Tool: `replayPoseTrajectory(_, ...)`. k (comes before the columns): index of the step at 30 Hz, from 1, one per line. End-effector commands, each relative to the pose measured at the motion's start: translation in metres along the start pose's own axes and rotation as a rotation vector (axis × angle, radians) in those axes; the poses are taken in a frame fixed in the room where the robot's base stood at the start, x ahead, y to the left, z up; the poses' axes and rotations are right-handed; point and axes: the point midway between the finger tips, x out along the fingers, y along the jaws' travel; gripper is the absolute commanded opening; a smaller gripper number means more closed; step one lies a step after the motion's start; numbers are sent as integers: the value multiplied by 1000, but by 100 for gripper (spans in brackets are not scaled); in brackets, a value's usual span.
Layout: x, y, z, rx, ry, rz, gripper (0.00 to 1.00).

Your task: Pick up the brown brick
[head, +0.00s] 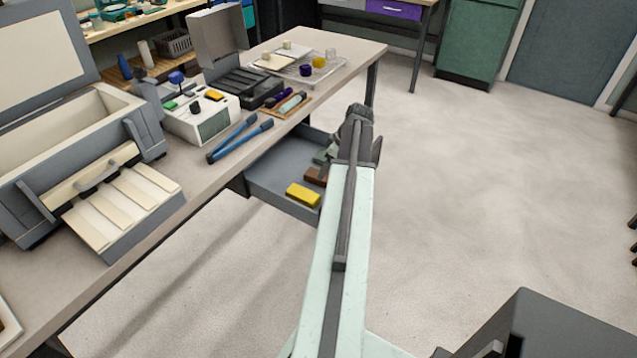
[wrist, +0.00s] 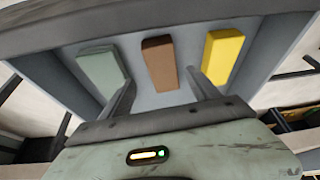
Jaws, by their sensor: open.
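The brown brick (wrist: 161,63) lies in a grey open drawer, between a green brick (wrist: 103,69) and a yellow brick (wrist: 222,57) in the wrist view. In the head view the brown brick (head: 315,176) is partly hidden by my arm. My gripper (wrist: 160,88) is open, with one finger on each side of the brown brick's near end as the picture shows it. I cannot tell how far above the brick the fingers are. In the head view my gripper (head: 332,160) is over the drawer, its fingertips mostly hidden.
The drawer (head: 262,178) is pulled out below the worktable (head: 180,162); its walls surround the bricks. The yellow brick (head: 303,194) lies near its front. Blue-handled pliers-like tool (head: 240,139) lies on the table edge above. The floor to the right is clear.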

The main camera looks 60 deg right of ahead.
Motion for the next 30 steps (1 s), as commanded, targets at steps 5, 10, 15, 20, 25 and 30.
replayPoseTrajectory(5,12,-2,0,-1,0,-1,71)
replayPoseTrajectory(10,44,-6,-1,-3,0,-1,71)
replayPoseTrajectory(15,54,-6,-4,-2,0,0,71)
replayPoseTrajectory(20,51,-6,-5,-2,0,-1,68)
replayPoseTrajectory(25,51,-6,-5,-3,0,-1,21)
replayPoseTrajectory(30,52,-6,-5,-3,0,-1,0)
